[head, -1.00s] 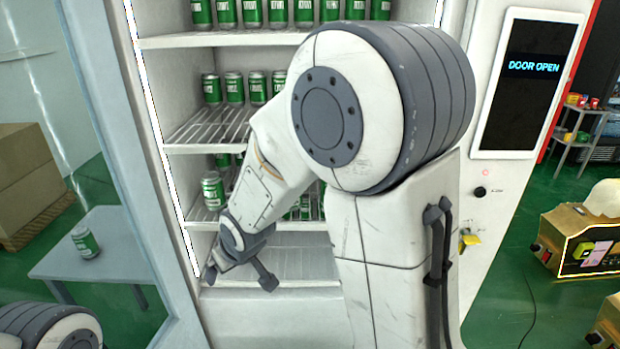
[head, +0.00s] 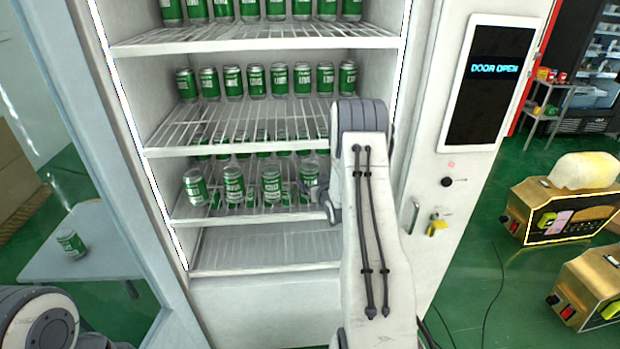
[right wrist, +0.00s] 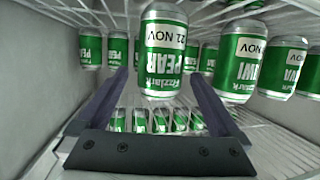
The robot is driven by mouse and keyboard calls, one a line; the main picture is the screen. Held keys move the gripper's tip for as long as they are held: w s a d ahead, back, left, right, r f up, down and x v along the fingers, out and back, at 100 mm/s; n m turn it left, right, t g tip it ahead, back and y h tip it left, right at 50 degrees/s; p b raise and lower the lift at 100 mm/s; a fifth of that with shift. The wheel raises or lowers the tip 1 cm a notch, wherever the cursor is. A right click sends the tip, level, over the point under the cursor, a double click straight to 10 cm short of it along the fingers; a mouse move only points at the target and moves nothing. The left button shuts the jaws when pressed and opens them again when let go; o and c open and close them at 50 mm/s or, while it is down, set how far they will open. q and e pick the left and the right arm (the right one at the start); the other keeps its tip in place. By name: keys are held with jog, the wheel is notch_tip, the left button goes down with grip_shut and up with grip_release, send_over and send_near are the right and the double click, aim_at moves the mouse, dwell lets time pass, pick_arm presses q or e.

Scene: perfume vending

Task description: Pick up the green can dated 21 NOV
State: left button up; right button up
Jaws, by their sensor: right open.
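A green can labelled PEAR (right wrist: 163,52) with a white NOV date patch appears upside down in the right wrist view; I cannot read the day number for certain. My right gripper (right wrist: 157,88) is open, its dark fingers on either side of this can, with no clear contact. In the head view, my right gripper is mostly hidden by my arm, beside the rightmost front can (head: 309,178) on the lower can shelf. Other green cans stand to its left, including one (head: 271,184). A KIWI can (right wrist: 239,62) stands beside the PEAR can. My left gripper is out of view.
The vending machine's upper shelves (head: 255,41) hold rows of green cans. The bottom compartment (head: 265,247) is empty. The open door stands at left, with another green can (head: 70,242) on a grey table (head: 105,262) behind it. Gold machines (head: 570,215) stand at right.

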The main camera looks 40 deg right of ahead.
jog(key=shift+w+d+f+p, duration=0.15)
jog(key=shift+w+p, duration=0.4)
jog(key=shift+w, duration=0.05)
jog(key=p+x, duration=0.1)
jog(key=x, duration=0.2)
jog(key=shift+f+p, duration=0.2)
jog(key=shift+p, duration=0.15)
jog(key=shift+w+d+f, duration=0.2)
jog(key=shift+w+f, duration=0.05)
jog(key=shift+w, duration=0.2)
jog(key=c, duration=1.3)
jog(key=shift+r, duration=0.15)
grip_shut()
jog(key=shift+r, duration=0.15)
